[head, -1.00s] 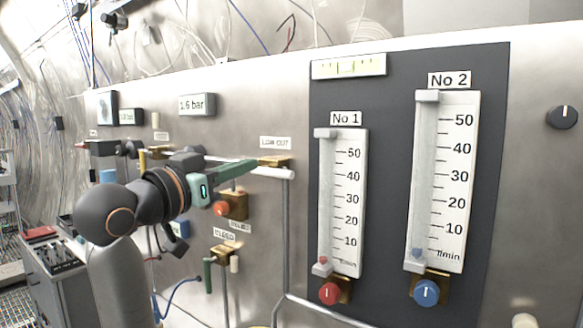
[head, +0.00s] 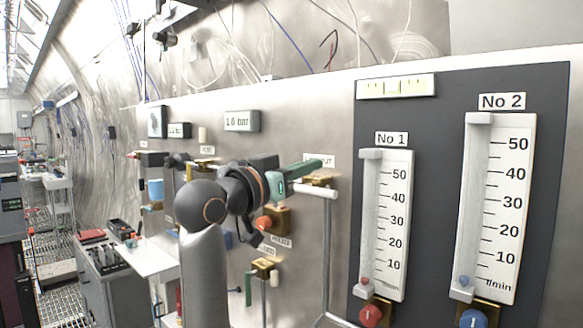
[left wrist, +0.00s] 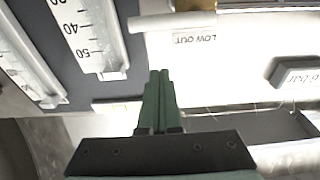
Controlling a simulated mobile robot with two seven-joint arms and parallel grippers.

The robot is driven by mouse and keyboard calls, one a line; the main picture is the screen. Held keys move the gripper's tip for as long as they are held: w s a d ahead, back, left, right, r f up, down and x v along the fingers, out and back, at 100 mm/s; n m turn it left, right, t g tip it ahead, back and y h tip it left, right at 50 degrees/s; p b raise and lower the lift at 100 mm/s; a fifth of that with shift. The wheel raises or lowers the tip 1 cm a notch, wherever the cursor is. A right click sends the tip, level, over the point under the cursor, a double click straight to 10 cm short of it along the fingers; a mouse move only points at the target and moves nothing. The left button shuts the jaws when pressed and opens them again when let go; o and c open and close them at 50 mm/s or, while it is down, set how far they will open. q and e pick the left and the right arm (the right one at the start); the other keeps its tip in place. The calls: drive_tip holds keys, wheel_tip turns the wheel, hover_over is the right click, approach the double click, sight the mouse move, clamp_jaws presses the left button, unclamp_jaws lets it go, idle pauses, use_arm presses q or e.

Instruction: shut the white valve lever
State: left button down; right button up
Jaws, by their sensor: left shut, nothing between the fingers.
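The white valve lever (head: 318,192) is a rounded horizontal bar below a brass valve body (head: 320,180) on the steel panel, under the LOW OUT label. Part of it is hidden behind my left gripper in the head view. My left gripper (head: 318,165), with green fingers, is shut and empty. Its fingertips overlap the LOW OUT label in the head view. In the left wrist view the shut fingertips (left wrist: 160,75) point toward the white lever (left wrist: 170,21), with a visible gap between them and the bar. My right gripper is not in view.
The dark flowmeter board (head: 440,200) stands right of the lever, with red (head: 371,315) and blue knobs (head: 473,319). Below are an orange knob (head: 263,223) and a green lever (head: 248,288). A grey cabinet (head: 105,280) stands at left. A vertical pipe runs beneath the lever.

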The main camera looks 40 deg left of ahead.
sight(322, 190)
use_arm(q)
drive_tip(key=w+f, duration=0.2)
drive_tip(key=f, duration=0.1)
drive_tip(key=shift+w+d+f, duration=0.1)
drive_tip(key=shift+w+f, duration=0.1)
drive_tip(key=shift+w, duration=0.05)
drive_tip(key=shift+d+f+m+h, duration=0.1)
drive_tip(key=shift+f+m+h, duration=0.3)
drive_tip(key=shift+m, duration=0.7)
drive_tip(key=shift+f+m, duration=0.4)
drive_tip(key=shift+m, duration=0.1)
drive_tip(key=a+f+m+g+h+p, duration=0.1)
drive_tip(key=a+f+m, duration=0.3)
drive_tip(key=m, duration=0.8)
drive_tip(key=shift+w+f+h, duration=0.15)
drive_tip(key=shift+f+h, duration=0.15)
drive_tip(key=shift+f, duration=0.7)
